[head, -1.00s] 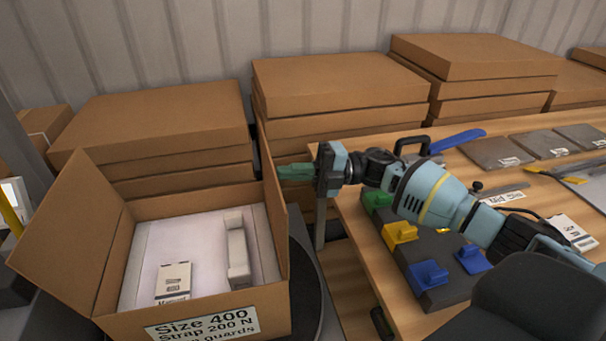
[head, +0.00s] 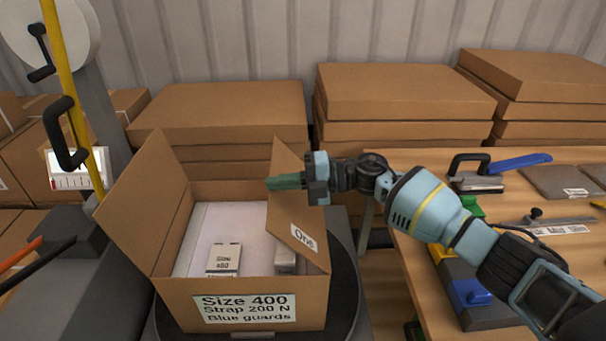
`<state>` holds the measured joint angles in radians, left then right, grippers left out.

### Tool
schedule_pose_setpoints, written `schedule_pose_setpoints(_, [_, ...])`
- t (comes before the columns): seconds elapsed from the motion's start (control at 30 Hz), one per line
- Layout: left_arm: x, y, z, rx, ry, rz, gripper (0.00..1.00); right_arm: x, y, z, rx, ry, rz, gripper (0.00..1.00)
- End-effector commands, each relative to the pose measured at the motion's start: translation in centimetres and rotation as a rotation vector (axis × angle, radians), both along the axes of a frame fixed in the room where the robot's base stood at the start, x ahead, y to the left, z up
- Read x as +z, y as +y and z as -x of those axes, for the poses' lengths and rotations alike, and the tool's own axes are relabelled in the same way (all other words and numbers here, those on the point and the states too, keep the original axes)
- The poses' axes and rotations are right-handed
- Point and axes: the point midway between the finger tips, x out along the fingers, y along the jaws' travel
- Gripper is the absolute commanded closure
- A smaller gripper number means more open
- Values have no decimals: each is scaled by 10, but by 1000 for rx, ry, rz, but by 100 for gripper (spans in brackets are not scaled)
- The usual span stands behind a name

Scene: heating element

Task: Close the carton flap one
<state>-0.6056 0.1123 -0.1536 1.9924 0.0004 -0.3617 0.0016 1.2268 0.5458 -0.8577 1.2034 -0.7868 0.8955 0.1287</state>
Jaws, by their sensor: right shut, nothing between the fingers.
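The open carton (head: 240,304) stands on a dark round turntable, with a "Size 400, Strap 200 N, Blue guards" label on its front. Its right flap, flap one (head: 291,215), bears a "One" label and leans inward over the right part of the opening. The left flap (head: 146,205) stands open, tilted outward. Inside are a white sheet, a small labelled box (head: 223,259) and a white piece (head: 285,262) partly hidden by flap one. My right gripper (head: 284,182) is shut and empty, its green fingers at the upper edge of flap one; contact is likely but not certain. My left gripper is out of view.
A wooden workbench (head: 420,216) on the right holds blue and green guards, a tool with a black handle and grey plates. Flat brown cartons (head: 405,92) are stacked behind. A yellow post (head: 72,90) with a reel and crank stands at the left.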

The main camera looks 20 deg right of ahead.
Motion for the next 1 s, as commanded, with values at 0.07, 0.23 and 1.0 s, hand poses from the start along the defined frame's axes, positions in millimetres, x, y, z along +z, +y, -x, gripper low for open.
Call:
schedule_pose_setpoints(0.07, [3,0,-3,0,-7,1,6,-6,13,-3,3,3,32,100])
schedule_pose_setpoints(0.23, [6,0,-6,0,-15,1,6,-29,37,-8,2,37,136,100])
schedule_pose_setpoints(1.0, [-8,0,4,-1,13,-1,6,-128,85,-21,0,108,402,100])
